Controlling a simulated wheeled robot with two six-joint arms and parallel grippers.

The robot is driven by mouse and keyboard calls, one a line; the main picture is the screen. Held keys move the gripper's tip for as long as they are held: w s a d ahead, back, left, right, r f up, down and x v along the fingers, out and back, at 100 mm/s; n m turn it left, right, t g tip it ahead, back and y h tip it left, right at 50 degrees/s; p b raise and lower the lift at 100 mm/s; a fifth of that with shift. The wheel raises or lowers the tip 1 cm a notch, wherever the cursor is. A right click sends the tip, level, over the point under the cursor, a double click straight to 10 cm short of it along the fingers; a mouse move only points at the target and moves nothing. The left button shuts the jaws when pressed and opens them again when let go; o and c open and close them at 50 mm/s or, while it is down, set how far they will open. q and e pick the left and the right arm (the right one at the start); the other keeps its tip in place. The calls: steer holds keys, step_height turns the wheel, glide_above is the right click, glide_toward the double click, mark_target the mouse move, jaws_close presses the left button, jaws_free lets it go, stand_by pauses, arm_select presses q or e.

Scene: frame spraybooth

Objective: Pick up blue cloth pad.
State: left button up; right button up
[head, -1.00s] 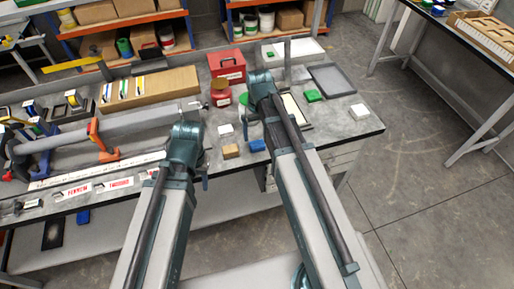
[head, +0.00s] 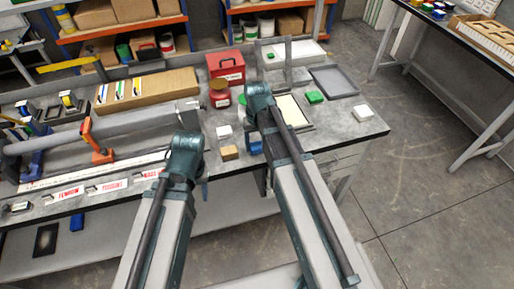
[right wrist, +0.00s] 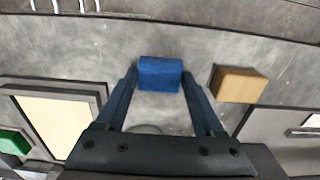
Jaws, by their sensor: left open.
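The blue cloth pad (head: 256,147) lies on the grey workbench (head: 340,128) near its front edge, just left of my right forearm. In the right wrist view the pad (right wrist: 160,73) sits between the fingertips of my right gripper (right wrist: 160,80). Those fingers are apart, with a narrow gap on each side of the pad. How high the tips are above the bench I cannot tell. In the head view the right gripper is hidden behind its arm. My left gripper (head: 204,190) is open and empty at the bench's front edge, mostly hidden by its arm.
A wooden block (head: 229,153) lies beside the pad; it also shows in the wrist view (right wrist: 238,84). A white block (head: 224,132) is behind it. A dark-framed cream panel (right wrist: 60,120) lies on the pad's other side. A red box (head: 224,65) stands further back.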

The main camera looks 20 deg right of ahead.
mark_target(257, 145)
steer(key=c, duration=0.6)
steer(key=shift+r+p, duration=0.5)
step_height(257, 145, up, 3)
steer(key=p, duration=0.3)
steer(key=s+a+r+p, duration=0.1)
steer(key=s+a, duration=0.9)
steer(key=s, duration=0.2)
steer(key=shift+a, duration=0.2)
steer(key=shift+s, duration=0.1)
steer(key=o, duration=0.7)
steer(key=shift+c, duration=0.2)
steer(key=c, duration=0.6)
